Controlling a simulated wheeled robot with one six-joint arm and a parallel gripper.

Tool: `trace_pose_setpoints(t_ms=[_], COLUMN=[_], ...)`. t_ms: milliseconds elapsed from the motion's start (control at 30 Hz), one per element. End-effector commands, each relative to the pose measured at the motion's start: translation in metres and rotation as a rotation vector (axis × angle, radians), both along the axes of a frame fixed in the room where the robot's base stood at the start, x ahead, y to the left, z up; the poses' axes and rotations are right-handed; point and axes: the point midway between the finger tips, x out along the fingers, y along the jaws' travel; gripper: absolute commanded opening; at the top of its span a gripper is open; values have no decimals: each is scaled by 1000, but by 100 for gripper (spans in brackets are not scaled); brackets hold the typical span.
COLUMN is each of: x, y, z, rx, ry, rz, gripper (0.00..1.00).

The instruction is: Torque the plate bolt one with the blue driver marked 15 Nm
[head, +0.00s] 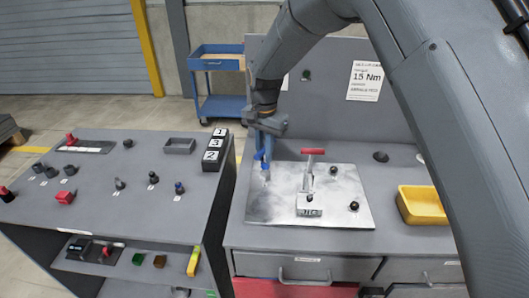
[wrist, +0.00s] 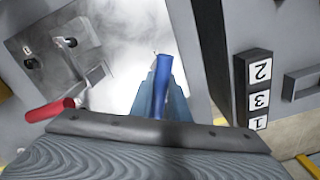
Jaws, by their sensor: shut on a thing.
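My gripper (head: 266,138) is shut on the blue driver (head: 265,158), which points down over the left part of the shiny metal plate (head: 285,212). In the wrist view the blue driver (wrist: 161,82) sits between my fingers, its thin tip over the plate (wrist: 125,22). I cannot tell whether the tip touches anything. Two black-topped bolts or knobs show on the plate, one at the front right (head: 354,206) and one further back (head: 333,170). I cannot tell which is bolt one. No 15 Nm mark is readable on the driver.
A clamp with a red handle (head: 313,152) stands mid-plate, right of the driver. A 15 Nm sign (head: 366,80) hangs on the back panel. A yellow bin (head: 421,207) is at the right. The left bench (head: 120,205) holds several small tools and numbered blocks (head: 215,144).

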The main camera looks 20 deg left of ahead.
Motion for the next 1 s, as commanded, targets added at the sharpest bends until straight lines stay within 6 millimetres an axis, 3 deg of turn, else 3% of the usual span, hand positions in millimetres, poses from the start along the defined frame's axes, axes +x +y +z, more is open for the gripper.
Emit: trace_pose_setpoints(t_ms=[167, 467, 767, 1000], x=[1, 1, 1, 1], y=[1, 1, 2, 2], z=[1, 2, 2, 2], rx=[2, 2, 2, 2], ry=[-1, -1, -2, -1], rz=[-6, -199, -213, -384], gripper=[0, 0, 0, 0])
